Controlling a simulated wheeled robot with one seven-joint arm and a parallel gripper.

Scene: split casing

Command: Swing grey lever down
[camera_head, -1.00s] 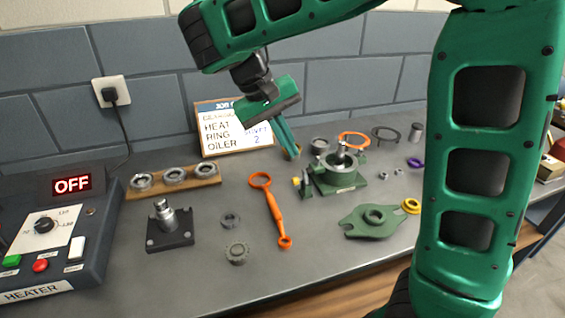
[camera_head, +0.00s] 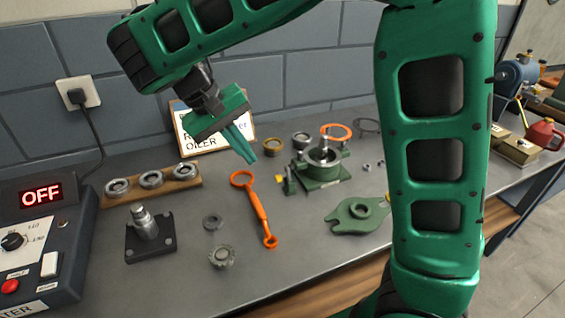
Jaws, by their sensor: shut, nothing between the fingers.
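My gripper (camera_head: 246,155) is shut and empty. It hangs above the back of the bench, in front of the sign and apart from the parts below it. A green casing base (camera_head: 322,180) stands to its right on the bench, with an upright metal piece in its round opening. A small green bracket (camera_head: 290,182) stands at the casing's left side. A blue machine (camera_head: 517,75) at the far right has a thin arm-like part near its front. I cannot tell for sure which part is the grey lever.
An orange wrench (camera_head: 257,207) lies mid-bench, left of a flat green cover (camera_head: 357,213). A ring rack (camera_head: 152,184), a post on a black base (camera_head: 145,232) and a heater box (camera_head: 40,240) showing OFF stand left. A red can (camera_head: 540,133) is at the right.

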